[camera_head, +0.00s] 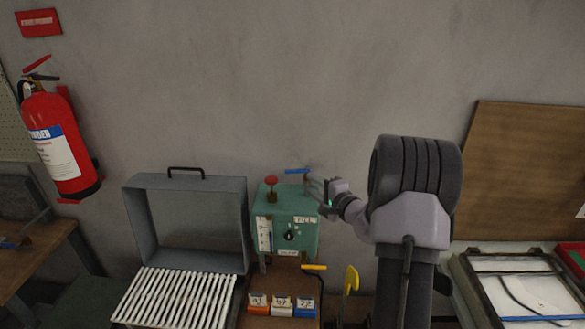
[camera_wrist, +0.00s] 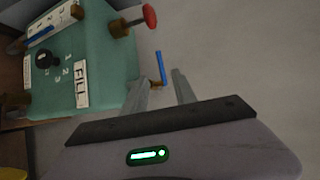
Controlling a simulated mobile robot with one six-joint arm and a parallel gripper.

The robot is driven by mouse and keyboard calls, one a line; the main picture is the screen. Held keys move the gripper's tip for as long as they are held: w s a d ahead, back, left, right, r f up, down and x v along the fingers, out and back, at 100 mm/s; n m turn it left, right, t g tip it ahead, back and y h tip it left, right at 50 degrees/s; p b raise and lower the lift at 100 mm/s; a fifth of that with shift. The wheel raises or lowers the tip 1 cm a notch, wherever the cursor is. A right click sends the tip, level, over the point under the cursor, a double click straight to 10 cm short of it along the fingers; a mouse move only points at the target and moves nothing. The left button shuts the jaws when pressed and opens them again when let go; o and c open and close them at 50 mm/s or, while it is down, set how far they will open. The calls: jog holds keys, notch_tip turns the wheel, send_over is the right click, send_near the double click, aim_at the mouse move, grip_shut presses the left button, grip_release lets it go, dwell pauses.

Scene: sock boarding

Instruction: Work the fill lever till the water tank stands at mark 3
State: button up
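A green box (camera_head: 287,213) with a FILL label (camera_head: 304,220) stands against the wall. A lever with a blue handle (camera_head: 297,171) sits at its top back right; the handle also shows in the wrist view (camera_wrist: 160,67). My gripper (camera_head: 320,190) is open, just right of the lever. In the wrist view its fingers (camera_wrist: 160,88) lie either side of the handle's line; contact cannot be told.
A red mushroom knob (camera_head: 271,182) stands on the box top, left of the lever. A grey open case (camera_head: 185,262) and white slatted rack (camera_head: 178,298) are at left. The wall is close behind.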

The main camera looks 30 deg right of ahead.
aim_at(292, 172)
jog(key=w, duration=0.4)
jog(key=w+f, duration=0.1)
jog(key=w, duration=0.4)
jog(key=w+f, duration=0.1)
jog(key=w, duration=0.3)
jog(key=shift+w+d+f, duration=0.2)
jog(key=shift+d+f, duration=0.05)
jog(key=shift+d, duration=0.15)
grip_shut()
dwell(0.5)
